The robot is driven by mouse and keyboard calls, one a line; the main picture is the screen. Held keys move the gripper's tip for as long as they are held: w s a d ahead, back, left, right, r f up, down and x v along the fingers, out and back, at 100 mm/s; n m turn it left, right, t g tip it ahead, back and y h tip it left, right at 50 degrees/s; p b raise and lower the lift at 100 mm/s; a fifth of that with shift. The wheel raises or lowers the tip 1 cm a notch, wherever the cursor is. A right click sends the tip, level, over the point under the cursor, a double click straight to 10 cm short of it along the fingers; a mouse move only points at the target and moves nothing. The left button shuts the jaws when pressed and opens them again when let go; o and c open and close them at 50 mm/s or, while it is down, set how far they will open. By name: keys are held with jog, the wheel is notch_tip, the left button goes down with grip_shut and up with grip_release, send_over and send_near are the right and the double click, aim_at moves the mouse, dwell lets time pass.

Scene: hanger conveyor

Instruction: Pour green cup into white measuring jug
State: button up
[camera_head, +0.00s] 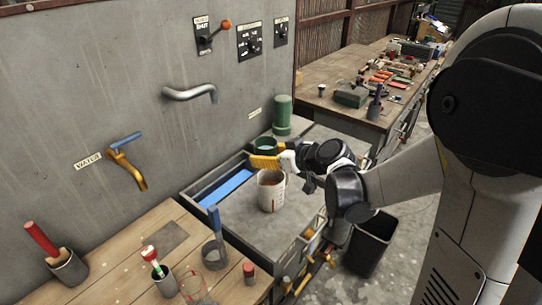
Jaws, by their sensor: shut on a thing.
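The white measuring jug (271,194) stands upright on the grey bench, with red markings on its side. The green cup (265,144) is just above and behind the jug, with its rim facing up; it looks close to upright. My gripper (268,159) comes in from the right and is shut on the green cup. A yellow part at the gripper's end covers the cup's lower front. The cup's contents and the inside of the jug cannot be made out clearly.
A tall green canister (282,116) stands behind the cup. A blue-lined trough (226,187) lies left of the jug. A wooden table (130,262) holds several tools in front; a black bin (372,243) stands at right.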

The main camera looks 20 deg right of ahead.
aim_at(260, 147)
jog(key=w, duration=0.1)
jog(key=w+a+r+n+y+p, duration=0.1)
jog(key=w, duration=0.1)
jog(key=shift+a+g, duration=0.15)
jog(key=shift+g, duration=0.15)
jog(key=shift+w+a+n+y, duration=0.3)
jog(key=shift+w, duration=0.05)
jog(key=y+b, duration=0.1)
jog(key=a+f+m+b, duration=0.1)
jog(key=b, duration=0.1)
jog(key=m+t+y+b, duration=0.1)
jog(key=shift+a+f+y, duration=0.15)
jog(key=shift+f+y, duration=0.1)
jog(key=shift+y, duration=0.05)
jog(key=shift+a+r+m+t+y+b, duration=0.15)
jog(key=shift+m+t+y+b, duration=0.25)
jog(key=shift+b, duration=0.6)
jog(key=shift+a+r+m+t+y+b, duration=0.15)
jog(key=shift+m+t+y+b, duration=0.35)
jog(key=shift+b, duration=0.7)
jog(key=shift+a+r+m+t+y+b, duration=0.15)
jog(key=shift+m+t+y+b, duration=0.35)
jog(key=shift+b, duration=0.7)
jog(key=shift+m+t+y+b, duration=0.4)
jog(key=shift+m+t+b, duration=1.05)
jog(key=shift+b, duration=0.95)
dwell(0.5)
